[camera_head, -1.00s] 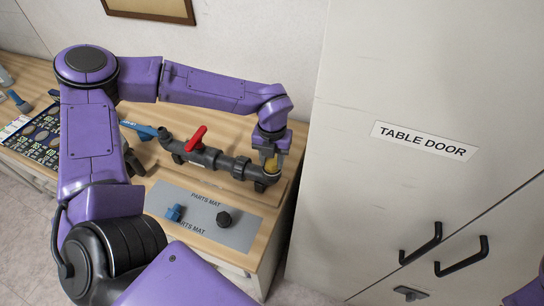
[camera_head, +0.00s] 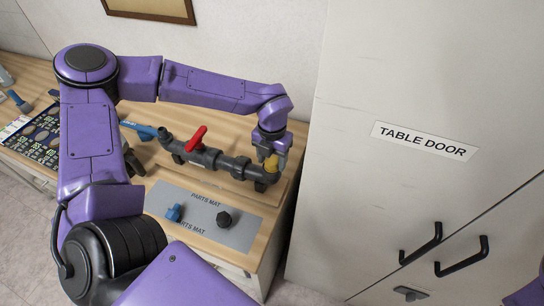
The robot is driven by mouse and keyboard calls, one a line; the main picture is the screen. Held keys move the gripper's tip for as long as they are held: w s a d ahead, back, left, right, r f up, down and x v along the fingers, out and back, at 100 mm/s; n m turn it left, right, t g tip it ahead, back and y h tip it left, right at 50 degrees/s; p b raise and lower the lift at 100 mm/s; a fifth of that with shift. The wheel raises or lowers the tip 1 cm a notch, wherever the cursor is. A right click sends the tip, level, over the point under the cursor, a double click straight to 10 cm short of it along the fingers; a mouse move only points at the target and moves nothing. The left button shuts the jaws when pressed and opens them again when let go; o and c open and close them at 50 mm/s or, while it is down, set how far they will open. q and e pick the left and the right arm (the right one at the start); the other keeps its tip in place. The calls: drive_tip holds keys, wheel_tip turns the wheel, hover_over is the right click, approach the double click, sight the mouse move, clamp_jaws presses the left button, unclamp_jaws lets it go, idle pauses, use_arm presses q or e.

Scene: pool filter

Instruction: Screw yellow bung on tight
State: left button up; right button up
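The yellow bung (camera_head: 271,163) sits at the right end of the dark grey pipe assembly (camera_head: 232,164) on the wooden bench. My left gripper (camera_head: 270,154) points down at the bung from directly above, with its fingertips at the bung's top. The fingers are small and partly hidden, so I cannot tell whether they are closed on the bung. The bung's thread and seat are hidden. My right gripper is out of view; only a purple piece of my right arm shows at the lower right edge.
A red-handled valve (camera_head: 196,139) stands on the pipe. A grey parts mat (camera_head: 182,197) in front holds a blue part (camera_head: 174,213) and a black part (camera_head: 224,219). A blue-handled tool (camera_head: 139,128) lies behind. A tall cabinet (camera_head: 385,190) stands close on the right.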

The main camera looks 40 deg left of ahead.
sight(272, 160)
use_arm(q)
wheel_tip(272, 160, up, 6)
idle(0.7)
drive_tip(key=shift+r, duration=0.4)
drive_tip(key=shift+r+b, duration=1.45)
drive_tip(key=shift+r, duration=3.4)
